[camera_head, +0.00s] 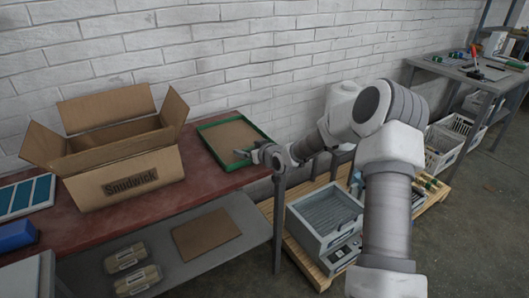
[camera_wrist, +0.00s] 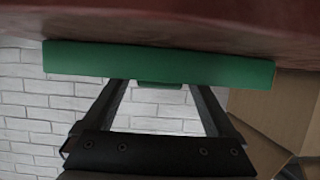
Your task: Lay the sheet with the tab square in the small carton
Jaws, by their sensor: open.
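A green-rimmed tray-like piece with a flat brown sheet (camera_head: 232,137) inside it lies on the red table by its right end. A small green tab (camera_wrist: 160,85) projects from the middle of its green edge (camera_wrist: 160,61) in the wrist view. My gripper (camera_head: 256,154) is at the near right edge of this piece. In the wrist view its two fingers are apart and empty, one on each side of the tab; I cannot tell if they touch the edge. An open brown carton (camera_head: 135,178) marked "Snudwick" stands left of it, flaps up. Its inside bottom is hidden.
The red table (camera_head: 85,222) also holds a blue-panelled tray (camera_head: 25,196) and a blue box (camera_head: 16,235) at left. A brown sheet (camera_head: 206,234) and two wrapped bundles lie on the grey shelf below. The brick wall is close behind. Grey crates stand at right.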

